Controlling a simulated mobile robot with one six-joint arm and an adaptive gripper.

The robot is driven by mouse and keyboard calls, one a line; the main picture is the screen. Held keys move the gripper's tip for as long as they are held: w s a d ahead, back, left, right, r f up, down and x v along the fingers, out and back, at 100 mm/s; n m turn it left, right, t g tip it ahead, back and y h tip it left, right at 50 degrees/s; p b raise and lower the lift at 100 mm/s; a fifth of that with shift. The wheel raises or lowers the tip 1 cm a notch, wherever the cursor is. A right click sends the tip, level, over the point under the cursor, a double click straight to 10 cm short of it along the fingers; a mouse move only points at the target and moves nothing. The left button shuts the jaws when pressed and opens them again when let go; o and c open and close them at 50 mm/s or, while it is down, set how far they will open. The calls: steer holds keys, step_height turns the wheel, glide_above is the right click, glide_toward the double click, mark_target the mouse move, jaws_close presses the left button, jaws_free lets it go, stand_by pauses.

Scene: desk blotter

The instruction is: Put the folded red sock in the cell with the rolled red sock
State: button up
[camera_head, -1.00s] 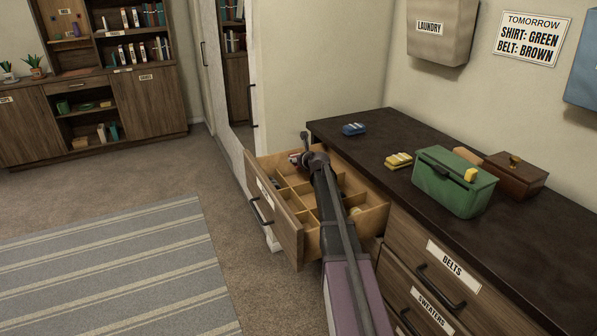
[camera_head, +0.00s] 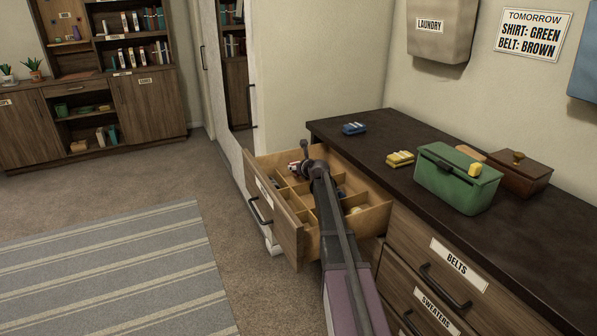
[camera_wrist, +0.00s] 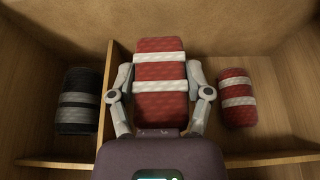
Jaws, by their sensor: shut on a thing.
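The folded red sock (camera_wrist: 160,100), red with white stripes, is between the fingers of my gripper (camera_wrist: 160,92) in the wrist view. My gripper is shut on it. The rolled red sock (camera_wrist: 237,97), also red with white stripes, lies in the cell just right of the held sock. The held sock is over that same cell, to the right of a wooden divider (camera_wrist: 107,95), beside the rolled sock with a gap between. In the head view my gripper (camera_head: 303,165) is at the far end of the open drawer (camera_head: 290,235). I cannot tell whether the held sock touches the cell floor.
A dark rolled sock with grey bands (camera_wrist: 77,100) lies in the cell left of the divider. On the dresser top stand a green box (camera_head: 455,180), a brown box (camera_head: 520,178), a yellow folded item (camera_head: 400,158) and a blue one (camera_head: 354,128).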

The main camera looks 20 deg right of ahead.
steer(key=shift+s+f+b, duration=0.1)
steer(key=shift+f+b, duration=0.45)
steer(key=shift+b, duration=0.1)
stand_by(0.3)
steer(key=o, duration=0.9)
steer(key=shift+a, duration=0.1)
steer(key=shift+o, duration=0.2)
steer(key=shift+s, duration=0.1)
steer(key=shift+s, duration=0.1)
steer(key=shift+r+p, duration=0.15)
steer(key=shift+p, duration=0.2)
steer(key=shift+r+p, duration=0.3)
steer(key=p+v, duration=0.4)
steer(key=v, duration=0.7)
steer(key=shift+s+r+p, duration=0.2)
steer(key=shift+r+p, duration=0.05)
steer(key=shift+p, duration=0.15)
